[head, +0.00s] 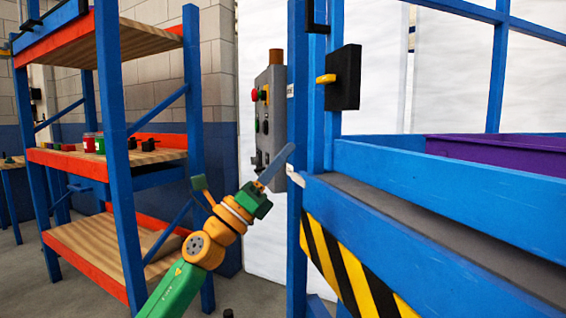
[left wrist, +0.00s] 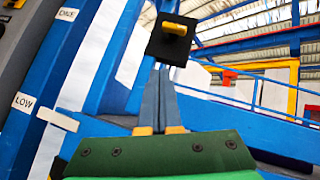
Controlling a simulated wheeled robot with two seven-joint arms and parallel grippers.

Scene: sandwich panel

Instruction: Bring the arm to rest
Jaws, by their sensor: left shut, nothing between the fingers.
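My left arm comes up from the bottom of the head view. Its gripper (head: 287,151) is shut and empty, with the blue-grey fingers pointing up and right. In that view the fingers overlap the lower part of the grey control box (head: 270,130), beside the blue post; I cannot tell whether they touch anything. In the left wrist view the two fingers (left wrist: 160,78) lie together with nothing between them. A black plate with a yellow handle (left wrist: 174,29) shows beyond their tips. It also shows on the blue frame in the head view (head: 344,90). My right gripper is not in view.
A blue and orange shelf rack (head: 112,150) with jars and small items stands at left. A blue frame with a black-yellow striped panel (head: 345,268) stands close at right, with a purple bin (head: 490,150) behind. A LOW label (left wrist: 24,102) shows in the left wrist view.

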